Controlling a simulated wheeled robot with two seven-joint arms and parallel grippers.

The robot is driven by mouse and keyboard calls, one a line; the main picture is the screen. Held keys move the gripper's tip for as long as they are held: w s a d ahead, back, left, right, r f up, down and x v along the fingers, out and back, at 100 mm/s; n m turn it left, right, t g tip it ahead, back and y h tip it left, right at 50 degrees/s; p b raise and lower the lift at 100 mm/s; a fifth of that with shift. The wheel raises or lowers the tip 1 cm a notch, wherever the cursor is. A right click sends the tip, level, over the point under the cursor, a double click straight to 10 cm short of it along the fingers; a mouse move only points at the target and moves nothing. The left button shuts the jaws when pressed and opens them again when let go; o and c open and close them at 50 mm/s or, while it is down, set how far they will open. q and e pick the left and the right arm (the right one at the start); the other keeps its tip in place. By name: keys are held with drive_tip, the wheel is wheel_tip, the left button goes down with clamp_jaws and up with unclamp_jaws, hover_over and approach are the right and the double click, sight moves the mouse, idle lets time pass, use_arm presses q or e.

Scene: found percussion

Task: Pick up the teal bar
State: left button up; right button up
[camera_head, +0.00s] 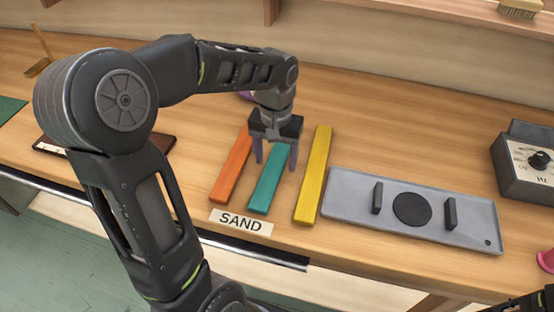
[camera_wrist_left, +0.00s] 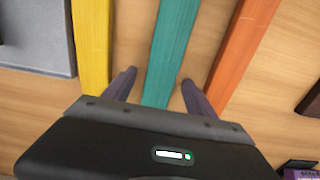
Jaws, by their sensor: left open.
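The teal bar (camera_head: 269,184) lies on the wooden table between an orange bar and a yellow bar. My left gripper (camera_head: 276,163) is above its far part, pointing down, with its fingers apart. In the left wrist view the teal bar (camera_wrist_left: 169,58) runs between the two open fingertips (camera_wrist_left: 158,83), with a gap on each side. The gripper's body hides the bar's far end. I cannot tell how high the fingertips are above the table. My right gripper is not clearly in view; only a dark bit of my right arm shows at the bottom right corner.
The orange bar (camera_head: 231,166) and yellow bar (camera_head: 314,176) lie close on either side. A "SAND" label (camera_head: 241,221) is at the near edge. A grey tray (camera_head: 350,207) with black parts is to the right, and a grey dial box (camera_head: 522,180) beyond it.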

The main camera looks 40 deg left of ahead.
use_arm(q)
drive_tip(key=shift+c, duration=0.5)
clamp_jaws()
idle(0.4)
